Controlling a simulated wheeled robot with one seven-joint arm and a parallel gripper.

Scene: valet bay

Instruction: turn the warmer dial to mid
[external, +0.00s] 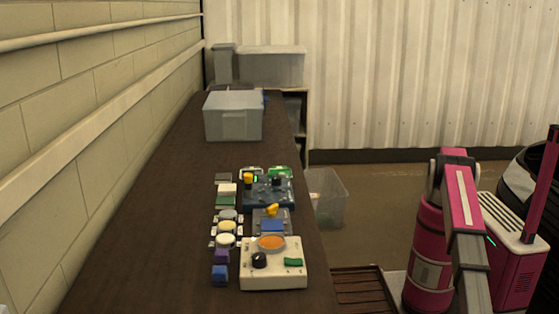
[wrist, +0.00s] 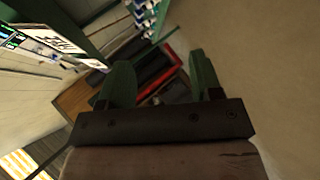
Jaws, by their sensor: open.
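A cream box (external: 272,279) with a round orange plate (external: 271,242) stands at the near end of the long dark counter in the external view. A black dial (external: 259,261) is on its front left and a green switch (external: 293,262) on its right. This looks like the warmer; the dial's marks are too small to read. My gripper (wrist: 161,82) is open and empty in the wrist view, its two green fingers apart. It points away from the counter's devices, and the dial is not seen there. The external view shows my pink arm right of the counter, its gripper out of frame.
Behind the cream box are a grey-blue unit (external: 271,225) with a yellow knob and a dark blue panel (external: 268,193). Several small blocks and round pieces line their left side. A grey bin (external: 233,118) stands farther back on the counter (external: 160,220). The counter's left strip is clear.

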